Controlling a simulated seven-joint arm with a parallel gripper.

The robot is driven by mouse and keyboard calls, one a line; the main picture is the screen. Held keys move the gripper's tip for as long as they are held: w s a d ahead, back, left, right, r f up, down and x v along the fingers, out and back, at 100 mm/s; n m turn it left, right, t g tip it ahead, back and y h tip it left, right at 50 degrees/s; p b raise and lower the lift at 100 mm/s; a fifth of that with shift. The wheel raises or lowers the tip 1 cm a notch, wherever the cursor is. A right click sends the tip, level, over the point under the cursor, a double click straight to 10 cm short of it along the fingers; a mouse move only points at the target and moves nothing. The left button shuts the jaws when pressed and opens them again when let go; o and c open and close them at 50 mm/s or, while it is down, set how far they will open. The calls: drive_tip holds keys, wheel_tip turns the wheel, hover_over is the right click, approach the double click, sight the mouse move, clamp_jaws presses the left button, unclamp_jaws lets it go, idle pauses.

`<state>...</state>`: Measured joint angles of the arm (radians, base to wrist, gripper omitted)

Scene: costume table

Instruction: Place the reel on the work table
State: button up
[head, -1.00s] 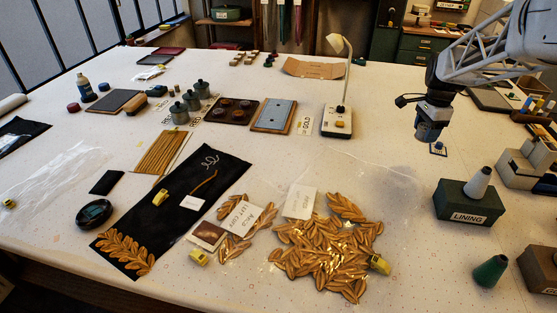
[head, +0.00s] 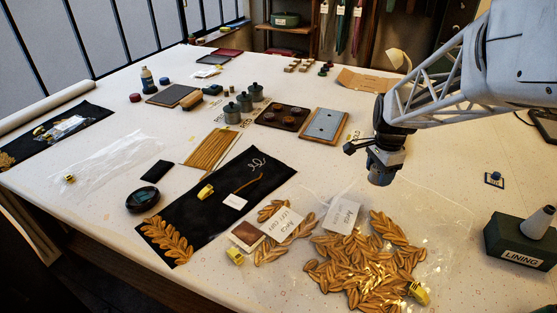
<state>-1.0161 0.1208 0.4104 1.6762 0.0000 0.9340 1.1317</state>
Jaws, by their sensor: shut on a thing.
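My gripper (head: 384,165) hangs above the work table (head: 455,215), pointing down, behind and above the bag of gold leaves. It is shut on a small grey-blue rounded thing (head: 381,178) at its lower end, which seems to be the reel. The fingertips are too small and dark to make out. The held thing appears clear of the table top. No other reel is plain to see.
A bag of gold leaves (head: 365,262) lies in front of my gripper. A black embroidered cloth (head: 215,205) lies left.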

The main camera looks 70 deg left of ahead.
drive_tip(key=shift+n, duration=0.7)
drive_tip(key=s, duration=0.2)
drive_tip(key=s+f, duration=0.1)
drive_tip(key=s, duration=0.2)
drive_tip(key=s+a, duration=0.1)
drive_tip(key=s, duration=0.2)
drive_tip(key=shift+s+f, duration=0.15)
drive_tip(key=shift+s, duration=0.05)
drive_tip(key=shift+a, duration=0.1)
hover_over(342, 166)
drive_tip(key=shift+a+f, duration=0.1)
drive_tip(key=shift+f, duration=0.65)
drive_tip(key=shift+f, duration=1.75)
drive_tip(key=shift+f, duration=0.1)
drive_tip(key=o, duration=0.9)
drive_tip(key=shift+o, duration=0.2)
